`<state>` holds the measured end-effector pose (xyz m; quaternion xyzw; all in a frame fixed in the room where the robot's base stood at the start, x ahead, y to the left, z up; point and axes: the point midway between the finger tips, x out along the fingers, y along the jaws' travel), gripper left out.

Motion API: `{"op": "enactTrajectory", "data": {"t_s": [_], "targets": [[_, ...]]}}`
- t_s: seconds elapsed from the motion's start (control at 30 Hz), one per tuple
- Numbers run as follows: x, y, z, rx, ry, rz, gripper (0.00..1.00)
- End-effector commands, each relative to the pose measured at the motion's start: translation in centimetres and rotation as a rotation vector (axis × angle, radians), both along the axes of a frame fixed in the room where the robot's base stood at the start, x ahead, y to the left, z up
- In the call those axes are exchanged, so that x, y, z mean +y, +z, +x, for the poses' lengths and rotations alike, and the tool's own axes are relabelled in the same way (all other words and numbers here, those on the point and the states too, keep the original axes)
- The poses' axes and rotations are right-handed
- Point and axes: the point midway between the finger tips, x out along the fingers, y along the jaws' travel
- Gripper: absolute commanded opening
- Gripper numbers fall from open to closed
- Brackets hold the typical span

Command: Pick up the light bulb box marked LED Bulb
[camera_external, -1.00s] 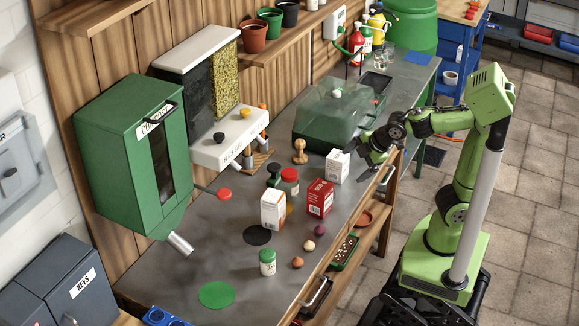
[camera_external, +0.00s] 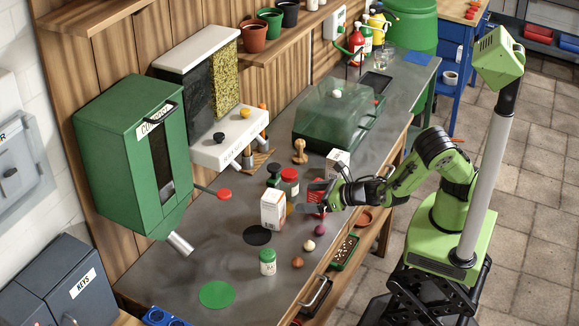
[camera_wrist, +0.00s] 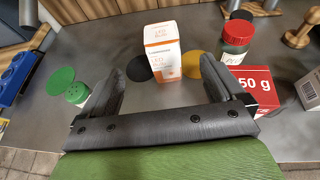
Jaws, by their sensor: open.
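The LED Bulb box (camera_external: 273,209), white with orange printing, stands upright on the grey workbench. In the wrist view the LED Bulb box (camera_wrist: 162,52) stands ahead of my gripper (camera_wrist: 162,80), a little beyond and between the two spread fingertips. My gripper (camera_external: 307,197) is open and empty, to the right of the box in the external view and partly in front of a red box. I cannot tell whether a finger touches anything.
The red box marked 50 g (camera_wrist: 254,88) lies close outside my right finger. A red-lidded jar (camera_wrist: 236,38) stands behind it. A green-lidded jar (camera_wrist: 77,94) is at the left. A black disc (camera_external: 257,235) and a green disc (camera_external: 217,295) lie on the workbench (camera_external: 225,262), which has clear space between them.

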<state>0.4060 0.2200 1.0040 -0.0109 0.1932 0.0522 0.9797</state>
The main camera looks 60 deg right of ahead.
Motion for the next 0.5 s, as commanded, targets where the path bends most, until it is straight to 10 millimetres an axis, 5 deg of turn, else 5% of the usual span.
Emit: {"op": "enactTrajectory", "data": {"t_s": [0.2, 0.5], "targets": [[0.4, -2.2, 5.2, -0.002, -0.005, 0.001, 0.96], [0.6, -3.9, 9.3, -0.001, -0.004, 0.0, 0.96]]}}
